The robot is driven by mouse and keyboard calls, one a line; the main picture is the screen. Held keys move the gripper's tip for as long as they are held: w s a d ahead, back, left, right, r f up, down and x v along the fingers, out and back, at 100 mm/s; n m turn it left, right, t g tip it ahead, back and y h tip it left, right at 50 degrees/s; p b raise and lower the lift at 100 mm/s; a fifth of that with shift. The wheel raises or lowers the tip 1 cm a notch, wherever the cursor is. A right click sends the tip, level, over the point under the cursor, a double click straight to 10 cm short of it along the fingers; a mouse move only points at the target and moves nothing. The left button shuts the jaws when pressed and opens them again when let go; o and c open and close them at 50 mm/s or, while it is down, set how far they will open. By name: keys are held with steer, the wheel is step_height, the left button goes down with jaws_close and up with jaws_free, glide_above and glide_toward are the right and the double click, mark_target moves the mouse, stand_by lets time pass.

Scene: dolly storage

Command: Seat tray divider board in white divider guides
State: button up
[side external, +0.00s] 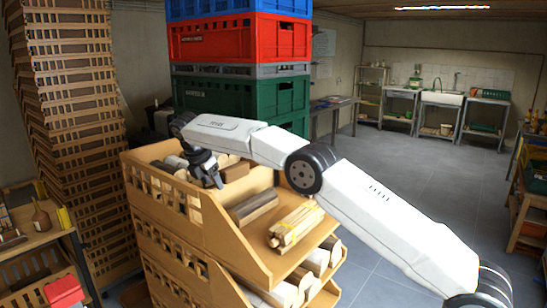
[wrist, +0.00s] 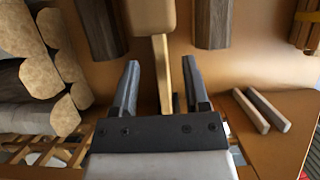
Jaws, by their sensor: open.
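My gripper (wrist: 160,64) is open in the wrist view, with one dark finger on each side of a thin, pale wooden piece (wrist: 161,75). The piece looks like a board seen nearly edge-on, with gaps to both fingers; I cannot tell for certain that it is the divider board. In the side view my gripper (side external: 208,172) points down into the top wooden tray (side external: 222,236), near its back left. Two short pale parallel strips (wrist: 259,110) lie right of the gripper in the wrist view. I cannot tell whether they are the white guides.
Cut logs (wrist: 45,80) lie left of the gripper. A dark wood block (side external: 252,207) and a bundle of pale sticks (side external: 295,226) lie on the tray's front. Stacked crates (side external: 240,100) rise behind the tray, and a tall wooden stack (side external: 70,110) stands left. Grey floor (side external: 400,180) is open at right.

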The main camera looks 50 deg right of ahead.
mark_target(236, 186)
steer(key=shift+x, duration=2.35)
jaws_close()
steer(key=shift+r, duration=0.1)
stand_by(1.1)
jaws_free()
